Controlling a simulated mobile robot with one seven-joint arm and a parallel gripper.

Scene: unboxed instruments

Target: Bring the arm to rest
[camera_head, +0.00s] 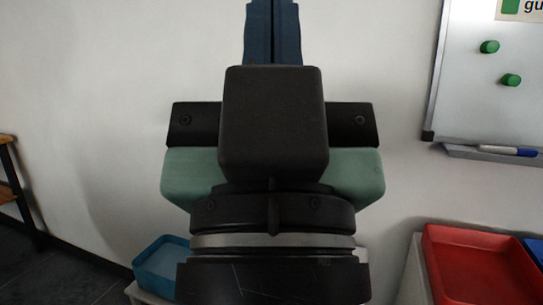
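My gripper (272,28) is in the middle of the head view, large and close to the camera, with its fingers pointing up. The two dark blue fingers lie side by side with only a thin dark line between them, so it looks shut. Nothing shows between the fingers. The fingertips are cut off by the top edge of the picture. Below the fingers are my black wrist housing and green hand body, which hide much of the middle of the scene.
A red tray (433,262) stands at the lower right on a pale support. A blue bin (150,268) is at the lower left, partly hidden by my arm. A whiteboard (465,90) with green magnets hangs at the right. A wooden stand (8,172) is at the left edge.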

